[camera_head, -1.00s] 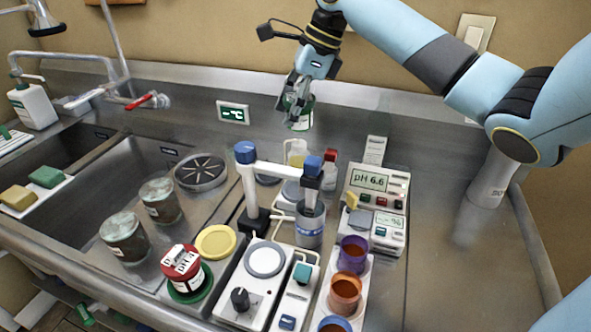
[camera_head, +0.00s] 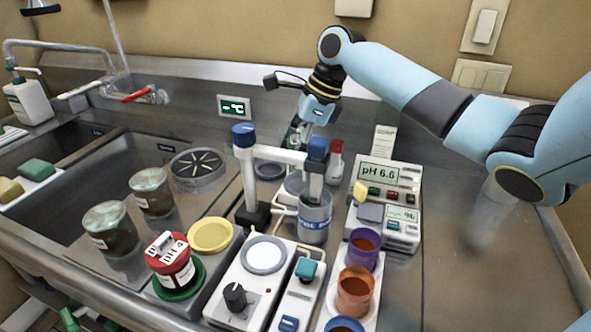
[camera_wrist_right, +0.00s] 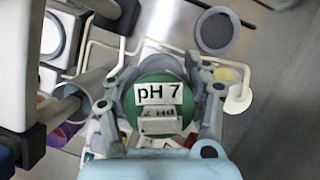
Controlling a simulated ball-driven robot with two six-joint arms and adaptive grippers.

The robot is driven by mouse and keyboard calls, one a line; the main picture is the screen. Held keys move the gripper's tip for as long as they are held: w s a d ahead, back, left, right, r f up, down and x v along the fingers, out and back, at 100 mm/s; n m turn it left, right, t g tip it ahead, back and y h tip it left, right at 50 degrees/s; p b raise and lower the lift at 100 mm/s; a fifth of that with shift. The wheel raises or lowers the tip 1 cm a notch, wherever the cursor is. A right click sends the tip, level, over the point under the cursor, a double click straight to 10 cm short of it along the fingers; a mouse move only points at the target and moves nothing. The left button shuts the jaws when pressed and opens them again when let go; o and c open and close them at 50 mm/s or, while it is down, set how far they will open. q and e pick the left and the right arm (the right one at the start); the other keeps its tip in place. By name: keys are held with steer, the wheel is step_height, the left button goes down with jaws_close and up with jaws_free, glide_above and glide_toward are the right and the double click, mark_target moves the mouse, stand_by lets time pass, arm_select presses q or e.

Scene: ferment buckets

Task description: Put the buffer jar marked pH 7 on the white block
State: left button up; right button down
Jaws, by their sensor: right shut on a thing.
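The jar marked pH 7 (camera_wrist_right: 158,94) has a green lid and a white label, seen from above in the right wrist view. My right gripper (camera_wrist_right: 160,105) is shut on it, with a finger on each side. In the head view my right gripper (camera_head: 298,136) is low behind the stirrer stand, and the jar is mostly hidden. A pale low block (camera_head: 294,184) shows partly behind the stand, below the gripper. I cannot tell whether it is the white block or whether the jar touches it. My left gripper is not in view.
The stand (camera_head: 280,156) with blue caps and a grey beaker (camera_head: 314,218) are in front of the gripper. A red-capped bottle (camera_head: 335,160) and the pH meter (camera_head: 384,200) are to the right. A red pH 4 jar (camera_head: 170,262) stands front left. The right counter is clear.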

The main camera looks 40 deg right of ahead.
mark_target(294, 168)
step_height(294, 168, down, 4)
steer(key=shift+f, duration=0.2)
steer(key=c, duration=0.7)
jaws_free()
steer(key=v, duration=1.2)
steer(key=shift+r, duration=0.1)
